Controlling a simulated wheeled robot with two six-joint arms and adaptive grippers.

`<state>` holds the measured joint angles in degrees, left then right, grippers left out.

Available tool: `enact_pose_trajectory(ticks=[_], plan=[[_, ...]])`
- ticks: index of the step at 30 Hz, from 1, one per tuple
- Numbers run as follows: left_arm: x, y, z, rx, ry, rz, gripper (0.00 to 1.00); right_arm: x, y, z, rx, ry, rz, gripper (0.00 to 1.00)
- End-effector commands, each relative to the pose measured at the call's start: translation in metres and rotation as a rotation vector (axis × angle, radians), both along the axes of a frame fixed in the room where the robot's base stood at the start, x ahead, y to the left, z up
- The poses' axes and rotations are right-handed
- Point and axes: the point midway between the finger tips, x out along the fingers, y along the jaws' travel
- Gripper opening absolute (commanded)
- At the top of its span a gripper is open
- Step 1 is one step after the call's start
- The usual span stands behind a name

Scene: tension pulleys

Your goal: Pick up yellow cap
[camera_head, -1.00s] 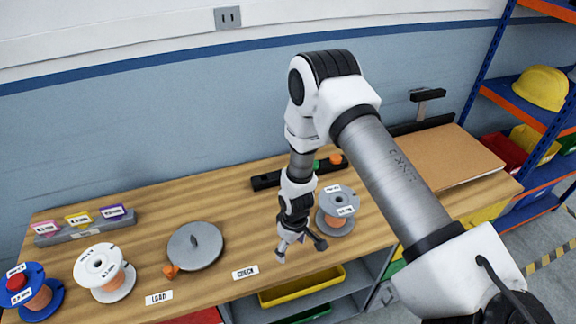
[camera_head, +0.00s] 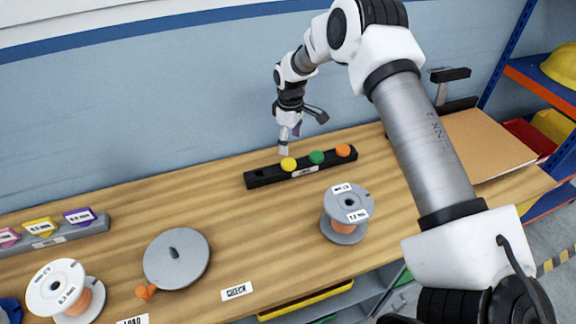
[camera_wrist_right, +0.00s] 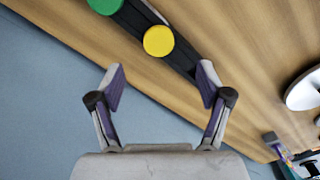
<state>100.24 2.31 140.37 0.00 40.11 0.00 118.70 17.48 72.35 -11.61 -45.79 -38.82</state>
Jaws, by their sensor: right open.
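The yellow cap (camera_head: 288,164) sits in a black rack (camera_head: 262,175) at the back of the wooden table, left of a green cap (camera_head: 316,157) and an orange cap (camera_head: 343,150). My right gripper (camera_head: 291,143) is open above and just behind the yellow cap. In the right wrist view the yellow cap (camera_wrist_right: 158,41) lies ahead of the spread, empty fingers (camera_wrist_right: 160,85), roughly midway between them and apart from both. The green cap (camera_wrist_right: 105,4) is partly cut off at the top there. My left gripper does not show.
A grey spool (camera_head: 347,213) stands in front of the rack. A grey disc (camera_head: 176,259), a white spool (camera_head: 65,289) and a holder with coloured tags (camera_head: 50,237) are further left. A brown board (camera_head: 478,146) lies at right. The blue wall (camera_head: 150,110) is close behind.

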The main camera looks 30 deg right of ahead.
Motion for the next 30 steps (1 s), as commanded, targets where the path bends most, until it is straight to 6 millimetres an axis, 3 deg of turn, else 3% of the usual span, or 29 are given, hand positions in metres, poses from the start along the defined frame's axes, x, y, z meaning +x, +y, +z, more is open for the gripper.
enact_pose_trajectory(ticks=[1,3,11,18,24,25,29,30], plan=[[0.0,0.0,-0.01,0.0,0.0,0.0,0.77,0.0,0.0,-0.01,0.0,0.0,0.0,0.78],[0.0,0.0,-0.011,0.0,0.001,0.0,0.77,0.0,0.0,-0.016,0.0,0.001,0.0,0.78],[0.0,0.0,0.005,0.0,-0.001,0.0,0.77,-0.002,0.001,-0.045,0.0,0.004,0.0,0.78],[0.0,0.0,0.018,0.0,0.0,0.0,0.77,-0.004,0.002,-0.085,0.0,0.002,-0.001,0.78],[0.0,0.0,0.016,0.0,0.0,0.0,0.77,-0.003,0.002,-0.089,0.0,0.0,0.0,0.78],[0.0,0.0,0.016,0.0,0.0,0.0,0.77,-0.003,0.002,-0.089,0.0,0.0,0.0,0.74],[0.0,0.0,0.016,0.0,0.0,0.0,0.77,-0.003,0.002,-0.089,0.0,0.0,0.0,0.28],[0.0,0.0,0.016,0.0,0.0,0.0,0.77,-0.003,0.002,-0.089,0.0,0.0,-0.001,0.26]])
